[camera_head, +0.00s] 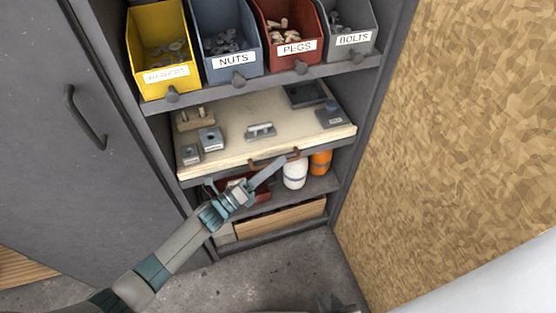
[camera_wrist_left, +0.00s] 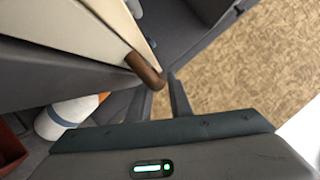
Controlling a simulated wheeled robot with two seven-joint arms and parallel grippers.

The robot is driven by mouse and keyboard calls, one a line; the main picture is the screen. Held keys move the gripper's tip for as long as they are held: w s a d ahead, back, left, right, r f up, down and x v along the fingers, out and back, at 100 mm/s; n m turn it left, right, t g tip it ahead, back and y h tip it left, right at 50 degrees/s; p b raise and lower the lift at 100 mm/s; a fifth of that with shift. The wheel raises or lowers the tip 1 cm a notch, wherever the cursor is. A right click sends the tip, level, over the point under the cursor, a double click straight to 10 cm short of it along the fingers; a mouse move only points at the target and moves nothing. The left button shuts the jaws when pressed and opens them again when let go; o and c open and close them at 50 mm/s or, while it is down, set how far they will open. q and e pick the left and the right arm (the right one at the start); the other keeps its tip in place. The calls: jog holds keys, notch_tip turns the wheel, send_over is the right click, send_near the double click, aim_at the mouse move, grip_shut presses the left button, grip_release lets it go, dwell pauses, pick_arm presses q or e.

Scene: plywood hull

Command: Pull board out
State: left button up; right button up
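The board (camera_head: 235,130) is a pale, thick panel lying on the middle shelf of a grey cabinet. A brown handle (camera_head: 292,154) is on its front edge; it also shows in the left wrist view (camera_wrist_left: 143,70). My left gripper (camera_head: 280,161) reaches up to the handle from the front. In the left wrist view its two slim fingers (camera_wrist_left: 169,88) are close together at the handle's near end. I cannot tell whether they grip it. A dark part at the bottom edge seems to be my right gripper (camera_head: 342,307), mostly cut off.
Small metal and wooden parts, such as a grey block (camera_head: 210,138), stand on the board. Labelled bins (camera_head: 230,70) fill the shelf above. White (camera_head: 295,173) and orange (camera_head: 320,162) bottles stand below. A brown panel (camera_head: 450,130) is at right; the floor in front is clear.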

pick_arm(q)
jog(key=shift+w+d+r, duration=0.1)
jog(key=shift+w+d, duration=0.25)
jog(key=shift+d, duration=0.1)
jog(key=shift+c, duration=0.6)
grip_shut()
jog(key=shift+s, duration=0.15)
